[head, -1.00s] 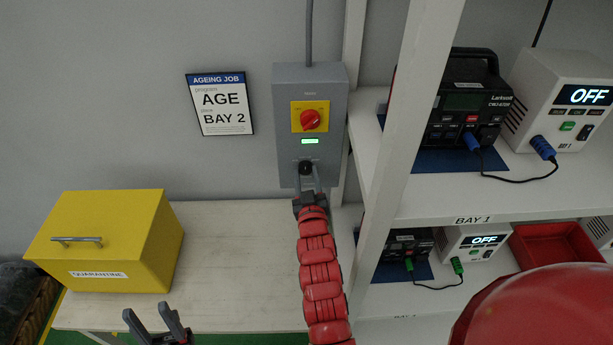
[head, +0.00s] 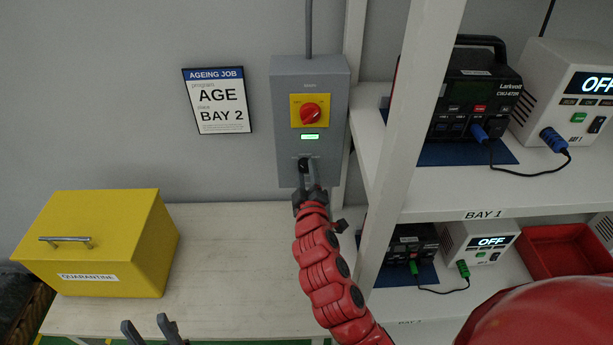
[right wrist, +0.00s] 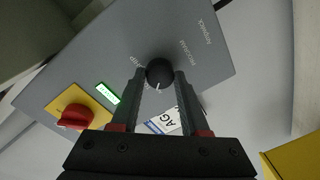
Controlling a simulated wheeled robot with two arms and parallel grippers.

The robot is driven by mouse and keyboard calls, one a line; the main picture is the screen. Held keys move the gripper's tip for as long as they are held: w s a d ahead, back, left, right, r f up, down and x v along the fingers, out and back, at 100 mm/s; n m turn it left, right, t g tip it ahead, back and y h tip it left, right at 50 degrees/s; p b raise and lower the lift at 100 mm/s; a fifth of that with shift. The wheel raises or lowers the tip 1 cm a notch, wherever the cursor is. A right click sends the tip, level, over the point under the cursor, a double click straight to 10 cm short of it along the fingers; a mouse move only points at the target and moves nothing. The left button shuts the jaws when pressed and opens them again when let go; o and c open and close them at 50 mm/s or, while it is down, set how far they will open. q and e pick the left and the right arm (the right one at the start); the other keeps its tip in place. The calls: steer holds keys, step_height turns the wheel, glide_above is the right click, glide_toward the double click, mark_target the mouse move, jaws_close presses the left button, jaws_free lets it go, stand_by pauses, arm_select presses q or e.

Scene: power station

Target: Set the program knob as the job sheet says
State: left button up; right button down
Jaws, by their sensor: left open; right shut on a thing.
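The black program knob (head: 303,164) is low on the front of a grey wall box (head: 285,110). My right gripper (head: 310,174) is at the knob, shut on it. In the right wrist view the knob (right wrist: 160,70) sits between the two fingertips (right wrist: 160,76), with a white pointer mark on its lower side. The job sheet (head: 217,102) on the wall reads program AGE, place BAY 2. My left gripper (head: 147,326) is open and empty at the bottom edge.
A red switch (head: 310,112) on a yellow plate and a lit green display (head: 310,137) are above the knob. A yellow QUARANTINE box (head: 90,240) stands on the pale bench (head: 230,260). A white shelf post (head: 400,130) is close on the right, with instruments showing OFF behind it.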

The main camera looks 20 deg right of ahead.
steer(key=shift+n, duration=0.9)
steer(key=shift+f, duration=0.1)
steer(key=shift+c, duration=2)
jaws_free()
